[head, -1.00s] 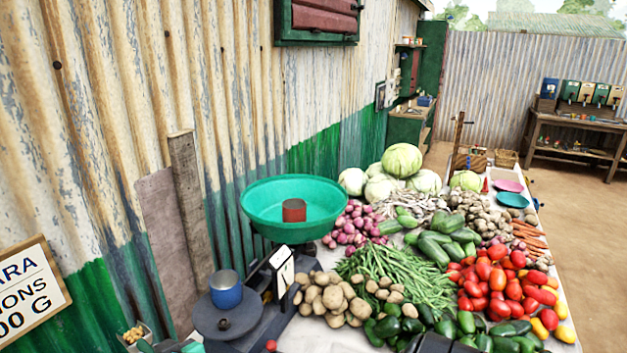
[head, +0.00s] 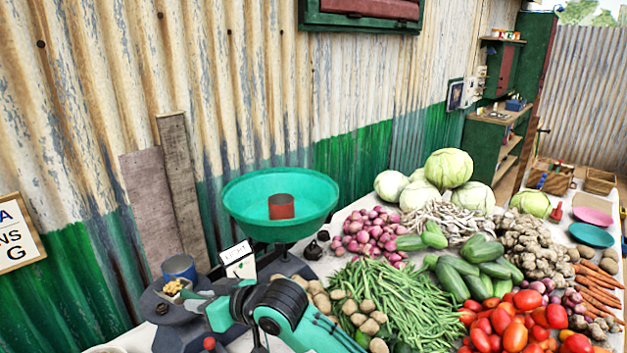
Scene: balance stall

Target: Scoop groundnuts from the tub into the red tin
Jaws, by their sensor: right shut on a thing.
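A red tin (head: 281,207) stands upright in the wide green pan (head: 245,222) of a balance scale. My right gripper (head: 194,297) reaches in from the bottom, left of and lower than the pan. It is shut on a small scoop (head: 182,296), mostly hidden, which carries a heap of tan groundnuts (head: 173,286). The scoop appears just in front of the blue tin. My right gripper is well apart from the red tin. My left gripper is not in view.
A blue tin (head: 180,268) stands on the scale's dark plate (head: 152,304). The scale's white dial (head: 238,262) is between the plate and the pan. Potatoes (head: 368,326), green beans (head: 400,300) and onions (head: 370,232) crowd the table right of the pan. The corrugated wall is close behind.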

